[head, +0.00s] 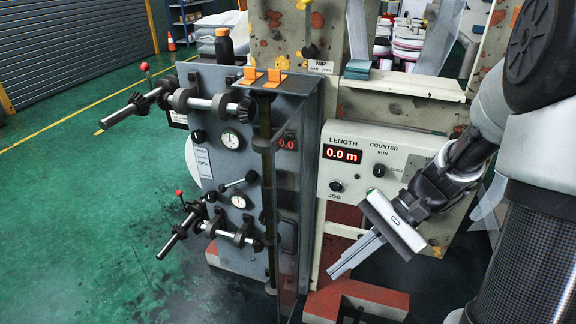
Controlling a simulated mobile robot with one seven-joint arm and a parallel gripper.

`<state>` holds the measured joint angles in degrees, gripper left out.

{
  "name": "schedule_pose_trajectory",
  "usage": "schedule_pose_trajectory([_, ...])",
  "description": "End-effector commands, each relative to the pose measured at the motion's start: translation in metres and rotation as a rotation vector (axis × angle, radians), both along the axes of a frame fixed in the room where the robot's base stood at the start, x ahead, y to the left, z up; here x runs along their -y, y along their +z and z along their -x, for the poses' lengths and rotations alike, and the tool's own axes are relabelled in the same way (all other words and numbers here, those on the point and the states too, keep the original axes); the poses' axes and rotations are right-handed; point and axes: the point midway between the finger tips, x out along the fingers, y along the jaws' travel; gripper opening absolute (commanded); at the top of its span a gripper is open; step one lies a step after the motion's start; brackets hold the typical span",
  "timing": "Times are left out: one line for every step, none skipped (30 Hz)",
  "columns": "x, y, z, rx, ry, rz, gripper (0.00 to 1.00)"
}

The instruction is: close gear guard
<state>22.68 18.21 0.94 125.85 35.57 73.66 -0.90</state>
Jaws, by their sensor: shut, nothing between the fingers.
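A tall dark grey panel (309,150) stands edge-on beside the grey machine cabinet (212,85), left of the counter box. It looks like the gear guard standing open, but I cannot tell this for sure. A dark vertical shaft (266,170) runs down the cabinet just left of it. My gripper (343,266) is at the lower right, in front of the counter box. Its fingers are together and point down and left. It is empty and appears apart from the panel.
The cream counter box (350,187) reads 0.0 m. Hand cranks (150,103) with red knobs stick out on the left. Orange tabs (263,77) sit on the cabinet top. A red step (368,296) lies low in front. Green floor (80,210) is clear on the left.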

Motion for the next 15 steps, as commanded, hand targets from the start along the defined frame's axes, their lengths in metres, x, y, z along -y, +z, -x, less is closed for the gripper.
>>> schedule_pose_trajectory([0.002, -0.035, -0.007, -0.071, -0.076, -0.077, 0.00])
schedule_pose_trajectory([0.002, -0.048, -0.012, -0.104, -0.121, -0.122, 0.00])
schedule_pose_trajectory([0.003, -0.065, -0.019, -0.149, -0.183, -0.185, 0.00])
schedule_pose_trajectory([0.004, -0.078, -0.024, -0.181, -0.231, -0.231, 0.00])
schedule_pose_trajectory([0.005, -0.091, -0.029, -0.212, -0.278, -0.277, 0.00])
schedule_pose_trajectory([0.008, -0.109, -0.037, -0.252, -0.343, -0.338, 0.00])
schedule_pose_trajectory([0.010, -0.123, -0.042, -0.280, -0.391, -0.384, 0.00])
schedule_pose_trajectory([0.013, -0.136, -0.047, -0.307, -0.440, -0.429, 0.00])
schedule_pose_trajectory([0.018, -0.154, -0.053, -0.339, -0.502, -0.486, 0.00])
schedule_pose_trajectory([0.021, -0.166, -0.057, -0.361, -0.546, -0.527, 0.00])
schedule_pose_trajectory([0.024, -0.177, -0.061, -0.380, -0.588, -0.565, 0.00])
schedule_pose_trajectory([0.028, -0.192, -0.065, -0.404, -0.641, -0.610, 0.00])
schedule_pose_trajectory([0.031, -0.202, -0.067, -0.418, -0.676, -0.642, 0.00])
schedule_pose_trajectory([0.034, -0.210, -0.070, -0.431, -0.709, -0.669, 0.00])
schedule_pose_trajectory([0.037, -0.220, -0.072, -0.446, -0.745, -0.700, 0.00])
